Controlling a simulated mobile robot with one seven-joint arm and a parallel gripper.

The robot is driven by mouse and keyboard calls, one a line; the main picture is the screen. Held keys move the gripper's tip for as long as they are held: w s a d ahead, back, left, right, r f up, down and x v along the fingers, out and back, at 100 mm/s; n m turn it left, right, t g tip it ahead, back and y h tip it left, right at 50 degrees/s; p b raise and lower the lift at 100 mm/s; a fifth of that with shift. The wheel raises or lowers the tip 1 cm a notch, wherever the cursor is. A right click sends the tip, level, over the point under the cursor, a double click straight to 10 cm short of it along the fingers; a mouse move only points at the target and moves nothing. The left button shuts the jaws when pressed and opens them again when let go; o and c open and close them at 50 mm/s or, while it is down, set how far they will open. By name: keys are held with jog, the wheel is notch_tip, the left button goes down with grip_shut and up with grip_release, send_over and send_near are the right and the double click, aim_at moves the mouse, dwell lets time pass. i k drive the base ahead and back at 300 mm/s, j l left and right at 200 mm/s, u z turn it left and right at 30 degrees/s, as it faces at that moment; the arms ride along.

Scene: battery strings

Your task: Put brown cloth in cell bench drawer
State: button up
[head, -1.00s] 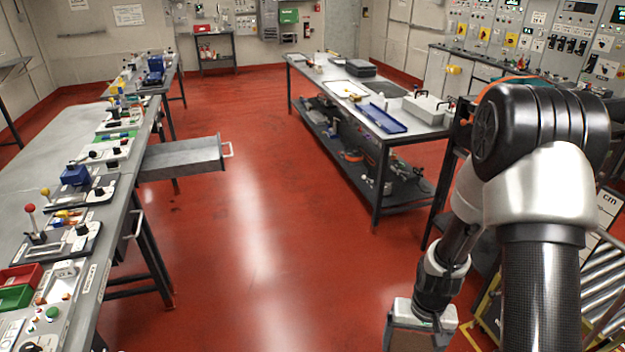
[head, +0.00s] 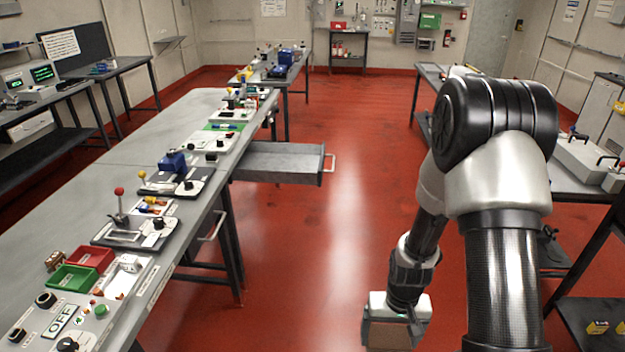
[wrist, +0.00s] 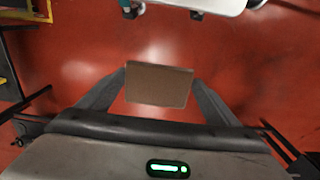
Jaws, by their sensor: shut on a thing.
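My gripper (wrist: 160,92) is shut on the brown cloth (wrist: 159,85), which shows as a flat brown rectangle between the two fingers in the wrist view. In the head view the brown cloth (head: 390,335) shows only in part under my gripper at the bottom edge, over the red floor. An open drawer (head: 280,162) sticks out from the right side of the long bench (head: 130,150). It is grey with a handle on its right end. My gripper is nearer to me than the drawer and lower right of it in the picture.
The long bench carries switch panels, a green bin (head: 75,277) and a red bin (head: 90,257). Another table (head: 590,190) stands at the right, partly behind my arm. The red floor (head: 300,260) between them is clear. Side tables (head: 115,70) stand at the left back.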

aim_at(279, 159)
jog(key=i+u, duration=0.3)
jog(key=i, duration=0.3)
jog(key=i+u, duration=0.3)
jog(key=i, duration=0.35)
jog(key=i+l+u, duration=0.15)
jog(key=i, duration=1.6)
